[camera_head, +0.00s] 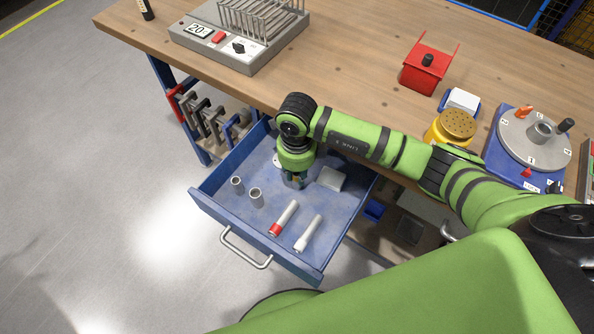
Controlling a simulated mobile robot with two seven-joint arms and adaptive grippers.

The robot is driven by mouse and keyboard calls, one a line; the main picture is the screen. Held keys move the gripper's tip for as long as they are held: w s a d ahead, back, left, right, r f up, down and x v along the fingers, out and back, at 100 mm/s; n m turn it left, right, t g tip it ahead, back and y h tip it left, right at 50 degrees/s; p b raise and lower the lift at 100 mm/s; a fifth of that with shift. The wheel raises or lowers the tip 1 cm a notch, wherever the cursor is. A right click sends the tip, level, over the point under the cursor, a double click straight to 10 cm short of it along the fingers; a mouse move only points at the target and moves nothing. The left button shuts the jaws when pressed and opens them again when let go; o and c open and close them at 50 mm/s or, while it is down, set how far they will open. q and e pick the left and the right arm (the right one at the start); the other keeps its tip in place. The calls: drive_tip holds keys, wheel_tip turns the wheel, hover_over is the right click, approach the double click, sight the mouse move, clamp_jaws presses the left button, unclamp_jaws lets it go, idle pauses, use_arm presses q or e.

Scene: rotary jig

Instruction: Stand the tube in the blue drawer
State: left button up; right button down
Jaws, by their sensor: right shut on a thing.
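The blue drawer (212,207) is pulled out under the workbench. Two short grey open-topped tubes (256,197) stand upright in its left part. A white tube with a red end (283,219) and a plain white tube (308,233) lie on its floor near the front right. My right gripper (295,181) points down into the drawer, behind the lying tubes. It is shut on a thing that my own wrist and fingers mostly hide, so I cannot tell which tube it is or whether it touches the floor. My left gripper is not in view.
A small pale block (331,179) lies right beside my gripper in the drawer. The drawer walls rise around it. On the bench are a rack device (215,45), a red holder (427,76), a yellow perforated-top container (456,124) and a rotary jig (535,140). The drawer's front middle is free.

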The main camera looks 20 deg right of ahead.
drive_tip(key=shift+f, duration=0.25)
drive_tip(key=c, duration=1.1)
unclamp_jaws()
drive_tip(key=shift+r, duration=0.1)
drive_tip(key=shift+r, duration=0.1)
drive_tip(key=shift+r, duration=0.25)
wheel_tip(320, 180, up, 12)
drive_tip(key=shift+f+b, duration=0.15)
drive_tip(key=shift+b, duration=0.6)
